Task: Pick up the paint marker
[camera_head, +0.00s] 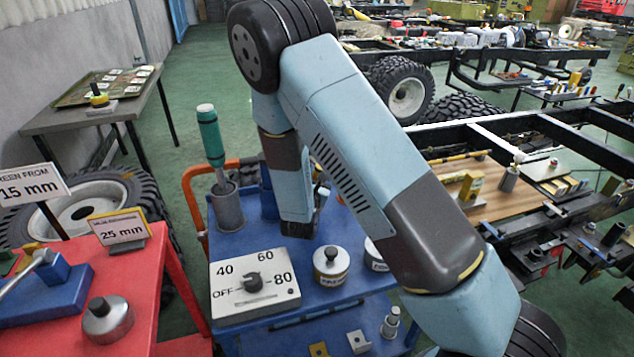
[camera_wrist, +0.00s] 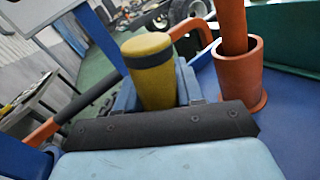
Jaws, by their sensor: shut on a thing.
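A thick yellow cylinder with a dark band near its top, which I take to be the paint marker (camera_wrist: 152,84), stands up between the blue fingers of my gripper in the wrist view. My gripper (camera_wrist: 158,92) is shut on it. The marker's lower end is hidden by the dark edge of my gripper. In the head view my gripper (camera_head: 298,225) points down at the back of the blue cart (camera_head: 345,325), behind the dial box. The marker cannot be made out there, and whether it touches the cart top cannot be told.
A reddish cup (camera_wrist: 238,80) holding a rod is close right of my gripper in the wrist view. In the head view, a grey cup (camera_head: 228,208) with a green-handled tool stands left, the dial box (camera_head: 255,287) in front, and a round lidded weight (camera_head: 331,267) to the right.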

